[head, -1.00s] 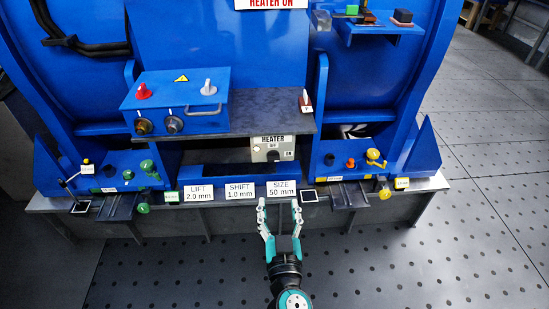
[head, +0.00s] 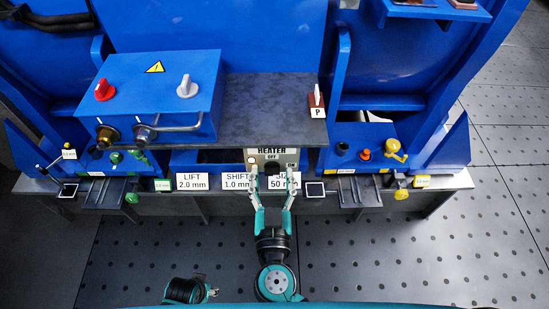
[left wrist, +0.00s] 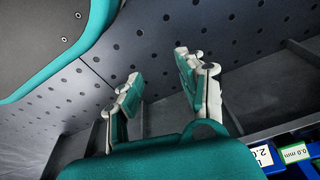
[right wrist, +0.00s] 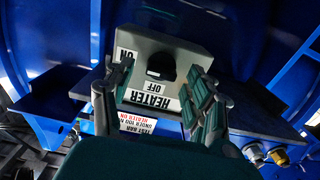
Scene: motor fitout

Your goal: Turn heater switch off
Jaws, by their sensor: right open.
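The heater switch box (head: 289,157) is pale grey, under the dark shelf. Its black knob (head: 271,167) has OFF printed above it and ON to its right. Which label the knob points at is unclear. My right gripper (head: 272,180) is open and empty in front of the box, fingers either side of the knob. In the right wrist view the knob (right wrist: 160,67) shows between the finger tips, apparently untouched. My left gripper (left wrist: 161,75) is open and empty, low over the floor, away from the box.
A blue control box (head: 140,95) with red and white knobs stands on the dark shelf (head: 265,100) above left. Label cards (head: 192,181) line the front edge. The perforated floor in front is clear.

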